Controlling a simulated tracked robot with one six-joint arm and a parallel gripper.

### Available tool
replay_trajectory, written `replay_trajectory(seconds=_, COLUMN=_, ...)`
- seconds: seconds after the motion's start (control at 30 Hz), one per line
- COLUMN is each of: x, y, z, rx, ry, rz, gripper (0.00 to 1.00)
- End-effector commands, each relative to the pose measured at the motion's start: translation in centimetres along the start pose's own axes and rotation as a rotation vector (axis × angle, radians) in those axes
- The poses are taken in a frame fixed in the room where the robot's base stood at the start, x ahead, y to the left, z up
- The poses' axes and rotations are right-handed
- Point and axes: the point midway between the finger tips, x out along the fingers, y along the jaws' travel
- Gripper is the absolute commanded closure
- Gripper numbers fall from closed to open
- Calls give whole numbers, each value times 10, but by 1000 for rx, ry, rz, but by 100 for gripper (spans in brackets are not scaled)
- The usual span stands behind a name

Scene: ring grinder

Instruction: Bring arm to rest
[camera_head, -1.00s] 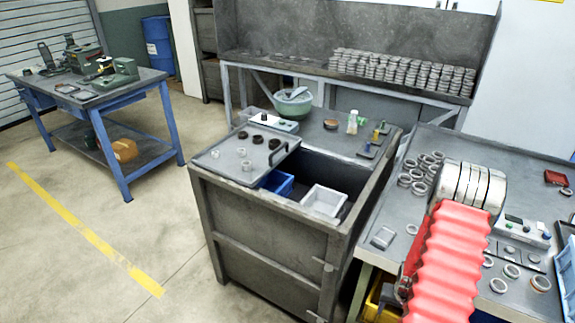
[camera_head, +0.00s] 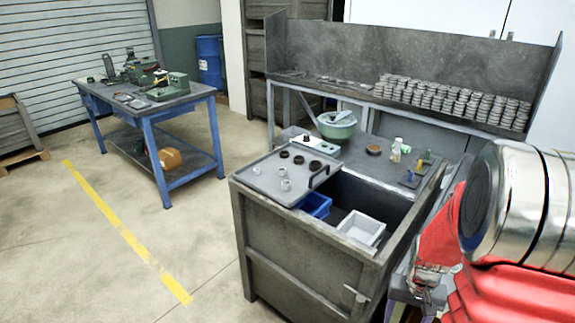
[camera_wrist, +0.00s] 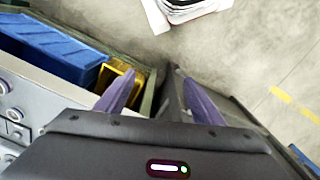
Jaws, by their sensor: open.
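My gripper (camera_wrist: 157,77) shows in the wrist view with its two purple fingers spread apart and nothing between them. It points down over the gap between a grey bench (camera_wrist: 55,110) and a dark cabinet side (camera_wrist: 235,115). In the head view my arm, with its red sleeve and shiny metal cylinder, fills the lower right, close to the camera. It hides most of the right-hand bench. I cannot make out the fingers clearly there.
A dark cabinet (camera_head: 290,250) with an open top holds a blue bin (camera_head: 316,204) and a white bin (camera_head: 361,228). Blue and yellow bins (camera_wrist: 55,50) (camera_wrist: 122,72) lie close to my fingers. A blue workbench (camera_head: 150,118) stands left. Open floor (camera_head: 60,260) lies at front left.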

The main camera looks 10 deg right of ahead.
Motion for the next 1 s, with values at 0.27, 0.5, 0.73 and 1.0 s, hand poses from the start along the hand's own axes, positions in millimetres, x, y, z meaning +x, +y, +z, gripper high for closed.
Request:
replay_trajectory(seconds=0.27, x=-57, y=-31, z=29, rx=-65, ry=17, rz=-3, gripper=38)
replay_trajectory(seconds=0.5, x=-98, y=-55, z=57, rx=-123, ry=45, rz=-10, gripper=38)
replay_trajectory(seconds=0.73, x=-133, y=-75, z=84, rx=-181, ry=87, rz=-21, gripper=38)
replay_trajectory(seconds=1.0, x=-169, y=-96, z=113, rx=-256, ry=165, rz=-39, gripper=38)
